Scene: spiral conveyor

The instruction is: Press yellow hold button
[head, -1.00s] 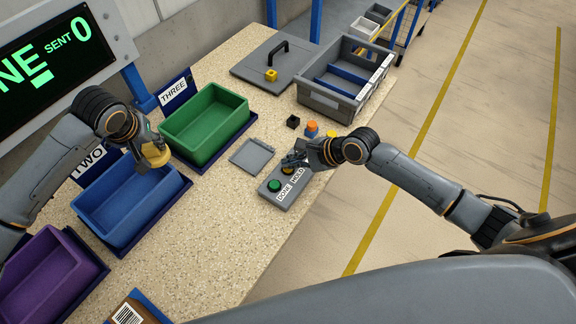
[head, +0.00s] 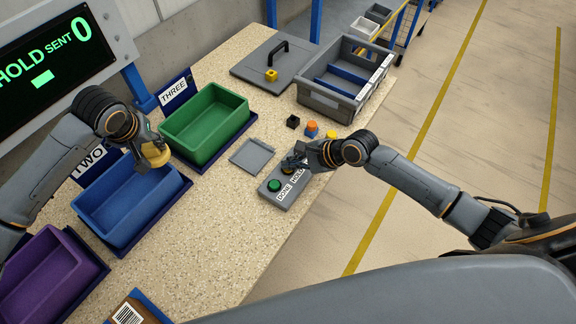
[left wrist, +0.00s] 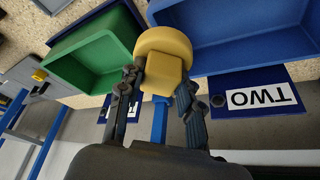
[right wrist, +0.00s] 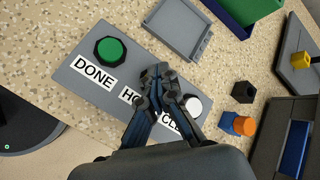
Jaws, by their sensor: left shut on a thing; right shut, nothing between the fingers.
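The grey button panel (head: 297,190) lies on the speckled table, with a green DONE button (right wrist: 109,50) and a white button (right wrist: 193,104). The HOLD button between them is hidden behind my right gripper (right wrist: 160,75) in the right wrist view. In the head view my right gripper (head: 290,164) is shut and empty, its tips down at the HOLD position. The screen (head: 45,65) reads "HOLD" and "SENT 0". My left gripper (left wrist: 158,82) is shut on a yellow part (left wrist: 165,45), held above the blue bin (head: 120,232).
A green bin (head: 232,96) and a purple bin (head: 40,285) flank the blue one. A flat grey tray (head: 238,160), a black block (head: 293,121) and an orange-and-blue piece (head: 311,130) lie near the panel. A grey crate (head: 325,101) stands farther back.

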